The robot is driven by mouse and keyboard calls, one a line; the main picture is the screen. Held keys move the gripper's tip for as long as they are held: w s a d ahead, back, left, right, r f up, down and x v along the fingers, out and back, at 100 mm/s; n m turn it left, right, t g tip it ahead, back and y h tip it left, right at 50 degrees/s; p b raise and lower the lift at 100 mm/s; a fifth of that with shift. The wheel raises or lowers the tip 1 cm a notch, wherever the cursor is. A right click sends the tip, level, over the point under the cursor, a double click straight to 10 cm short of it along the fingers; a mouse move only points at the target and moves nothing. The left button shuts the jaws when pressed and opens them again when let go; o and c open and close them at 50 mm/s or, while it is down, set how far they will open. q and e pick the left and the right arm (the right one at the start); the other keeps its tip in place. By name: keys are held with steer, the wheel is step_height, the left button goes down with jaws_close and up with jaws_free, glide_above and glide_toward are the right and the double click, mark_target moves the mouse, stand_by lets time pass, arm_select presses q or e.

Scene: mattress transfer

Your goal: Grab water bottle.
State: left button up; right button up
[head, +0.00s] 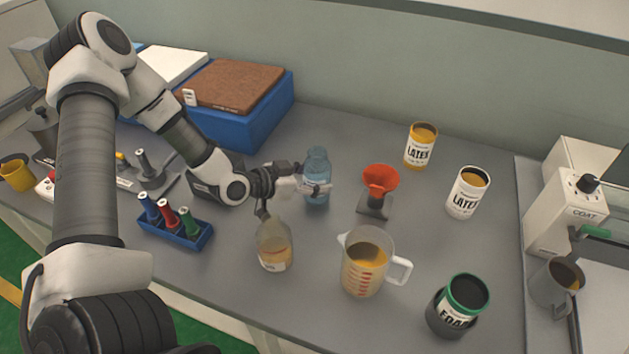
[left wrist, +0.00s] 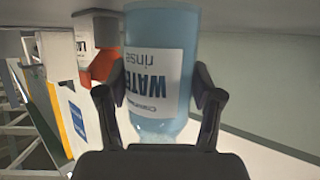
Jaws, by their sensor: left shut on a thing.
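The water bottle (head: 317,163) is blue and translucent and stands upright at the back middle of the bench in the head view. In the left wrist view the bottle (left wrist: 161,60) shows upside down, with a white label reading "WATER rinse". My left gripper (head: 315,188) reaches it from the left, with one finger on each side of the bottle. It is shut on the bottle, as the fingers (left wrist: 158,90) in the left wrist view show. Part of the bottle's lower body is hidden behind the fingers. My right gripper is not in view.
A red funnel (head: 380,178) on a stand is just right of the bottle. An amber bottle (head: 274,245) stands in front, near my left wrist. A measuring jug (head: 365,265) and latex cans (head: 467,193) stand to the right. A blue box (head: 262,118) is behind left.

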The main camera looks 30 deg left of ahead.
mark_target(325, 150)
arm_select(q)
steer(key=shift+r+p, duration=0.9)
steer(key=shift+r, duration=3.4)
